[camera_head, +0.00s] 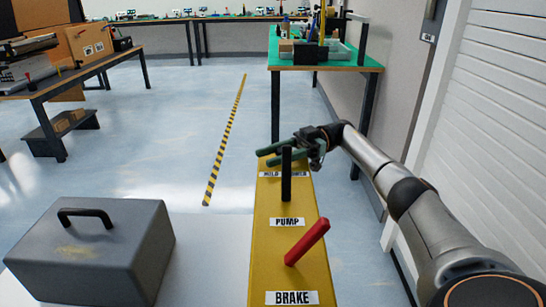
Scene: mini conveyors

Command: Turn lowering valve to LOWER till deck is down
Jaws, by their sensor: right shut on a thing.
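The yellow control panel (267,243) runs away from me at the lower middle. Its far end carries a label (296,174) reading HOLD and LOWER, partly covered by the black pump lever. My right gripper (268,156), with green fingers, reaches in from the right above that label and is shut on the lowering valve's handle. The handle is hidden by the fingers and the lever, so I cannot tell which way it points. A pale flat surface (212,262), perhaps the deck, lies left of the panel. My left gripper is out of view.
The black pump lever (286,182) stands upright just nearer than my gripper. The red brake lever (308,242) tilts right. A grey box (100,255) with a handle sits at left.

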